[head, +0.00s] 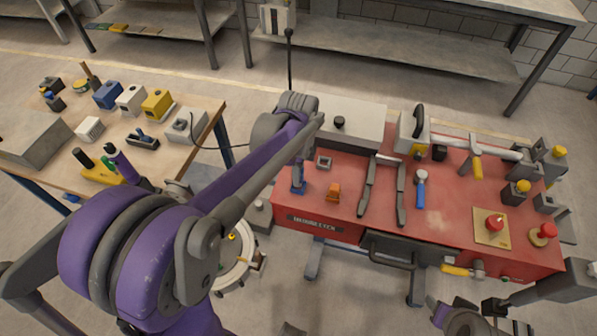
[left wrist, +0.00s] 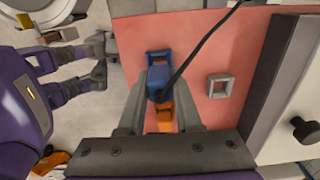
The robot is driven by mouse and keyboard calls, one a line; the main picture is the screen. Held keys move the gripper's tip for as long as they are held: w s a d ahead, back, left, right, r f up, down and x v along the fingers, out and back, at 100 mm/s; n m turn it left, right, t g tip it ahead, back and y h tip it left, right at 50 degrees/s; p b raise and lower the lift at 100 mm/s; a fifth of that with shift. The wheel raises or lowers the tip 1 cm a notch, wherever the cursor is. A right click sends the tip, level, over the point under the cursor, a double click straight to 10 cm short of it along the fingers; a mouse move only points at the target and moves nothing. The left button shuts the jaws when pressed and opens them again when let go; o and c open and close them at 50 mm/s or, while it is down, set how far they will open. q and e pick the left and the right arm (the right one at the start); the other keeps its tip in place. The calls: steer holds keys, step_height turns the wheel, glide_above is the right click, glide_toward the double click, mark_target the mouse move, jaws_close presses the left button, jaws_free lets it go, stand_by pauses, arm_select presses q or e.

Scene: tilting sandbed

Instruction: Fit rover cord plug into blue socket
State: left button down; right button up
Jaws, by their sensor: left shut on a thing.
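My left gripper (head: 298,172) points down over the left end of the red workbench. In the left wrist view its fingers (left wrist: 160,112) are shut on the blue plug (left wrist: 158,84), which has a black cord running up and to the right. The blue socket (left wrist: 160,56), a square frame on the red top, shows just beyond the plug. The plug looks apart from it in that view; its height above the bench is hard to judge. In the head view the gripper largely hides plug and socket.
An orange socket (head: 333,192) and a grey socket (head: 324,162) stand close by on the red bench (head: 300,217). Long dark tools, a blue-handled tool (head: 420,188) and several blocks lie farther right. The cord (head: 222,149) stretches toward a wooden table (head: 175,165) at left.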

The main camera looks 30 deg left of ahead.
arm_select(q)
steer(key=shift+f+b, duration=0.8)
steer(key=shift+f, duration=0.45)
arm_select(e)
steer(key=shift+s+f, duration=0.2)
steer(key=shift+f, duration=0.35)
steer(key=shift+s+f, duration=0.15)
steer(key=shift+f, duration=0.35)
arm_select(q)
steer(key=shift+c, duration=0.2)
jaws_free()
steer(key=shift+r+p, duration=2.15)
steer(key=shift+r, duration=1.95)
arm_select(e)
step_height(320, 180, up, 6)
steer(key=w, duration=0.2)
steer(key=shift+w, duration=0.15)
arm_select(q)
steer(key=s+d+f+n+t, duration=0.1)
steer(key=s+d+n+t, duration=0.2)
steer(key=s+n, duration=0.3)
steer(key=s+d+n+t, duration=0.2)
steer(key=s+d+n, duration=0.2)
steer(key=s+n, duration=0.3)
steer(key=shift+s+f+n+t, duration=0.3)
steer(key=shift+f+n+t, duration=0.1)
steer(key=shift+n, duration=0.8)
